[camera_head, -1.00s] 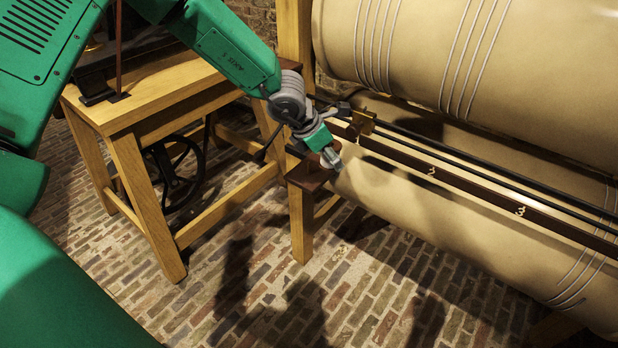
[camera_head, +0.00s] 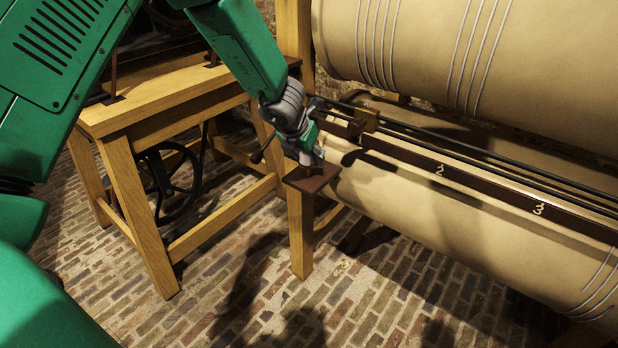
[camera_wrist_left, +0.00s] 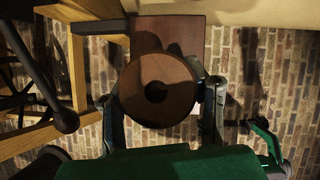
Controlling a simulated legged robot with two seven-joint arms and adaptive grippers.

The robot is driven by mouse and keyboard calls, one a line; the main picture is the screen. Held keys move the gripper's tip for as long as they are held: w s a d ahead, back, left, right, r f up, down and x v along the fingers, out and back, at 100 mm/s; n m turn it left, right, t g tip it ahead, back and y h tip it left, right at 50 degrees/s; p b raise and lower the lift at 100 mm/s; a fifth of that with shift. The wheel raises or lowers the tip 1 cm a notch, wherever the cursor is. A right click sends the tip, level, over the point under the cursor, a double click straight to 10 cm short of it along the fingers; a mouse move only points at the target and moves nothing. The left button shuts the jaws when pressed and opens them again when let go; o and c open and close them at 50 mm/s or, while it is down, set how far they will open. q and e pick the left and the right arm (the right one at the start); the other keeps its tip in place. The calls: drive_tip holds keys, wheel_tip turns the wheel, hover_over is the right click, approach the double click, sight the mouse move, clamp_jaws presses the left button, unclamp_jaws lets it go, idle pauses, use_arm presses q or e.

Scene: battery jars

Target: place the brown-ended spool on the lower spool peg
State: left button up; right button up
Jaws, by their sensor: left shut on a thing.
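My left gripper (camera_head: 309,158) is over a small dark brown shelf (camera_head: 322,179) on a wooden post. In the left wrist view my left gripper (camera_wrist_left: 166,88) is shut on the brown-ended spool (camera_wrist_left: 180,103). The spool's round brown end with a dark central hole faces the camera. The same shelf (camera_wrist_left: 185,25) shows behind the spool. Whether the spool touches the shelf cannot be told. The lower spool peg cannot be made out; the spool and gripper cover part of the shelf.
Large tan cylinders (camera_head: 450,215) with wire bands lie to the right. A dark numbered rail (camera_head: 470,182), dark rods and a brass block (camera_head: 366,119) run close beside the gripper. A wooden table (camera_head: 130,115) stands left. The brick floor (camera_head: 230,290) is open in front.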

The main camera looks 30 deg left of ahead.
sight(309, 175)
use_arm(q)
drive_tip(key=shift+f+b, duration=1.75)
drive_tip(key=shift+f, duration=0.25)
drive_tip(key=shift+c, duration=0.3)
drive_tip(key=shift+r, duration=0.15)
drive_tip(key=o, duration=1.1)
drive_tip(key=shift+c, duration=0.2)
